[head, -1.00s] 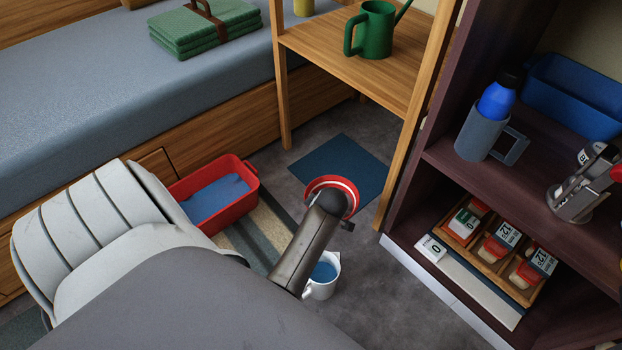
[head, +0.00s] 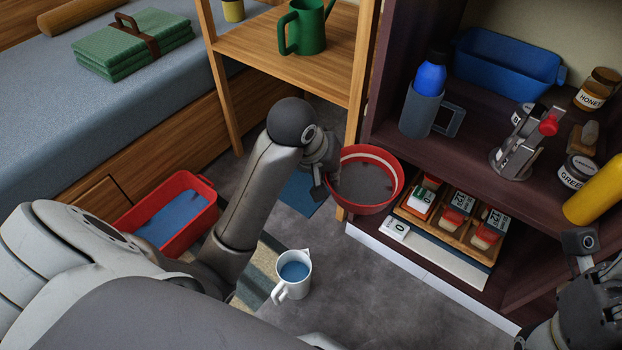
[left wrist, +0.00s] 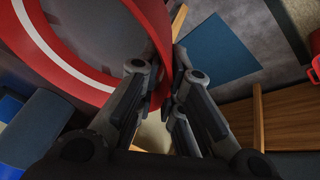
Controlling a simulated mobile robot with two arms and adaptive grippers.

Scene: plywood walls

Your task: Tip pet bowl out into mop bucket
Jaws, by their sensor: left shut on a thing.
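The pet bowl (head: 368,207) is red with a white band and a grey inside. It is in the air in front of the dark shelf unit, its opening facing up and towards me. I cannot tell what is in it. My left gripper (head: 326,178) is shut on its left rim; the left wrist view shows the fingers (left wrist: 168,88) on both sides of the red wall (left wrist: 85,50). A red rectangular tub (head: 192,226) with blue liquid, which looks like the mop bucket, stands on the floor to the left. My right gripper (head: 580,250) is at the lower right edge, its fingers unclear.
A white jug (head: 291,287) with blue liquid stands on the floor between the tub and the bowl. The shelf unit (head: 400,150) holds jars, a blue bin and a crate of labelled items. A wooden rack (head: 270,60) with a green watering can stands behind. A bed lies left.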

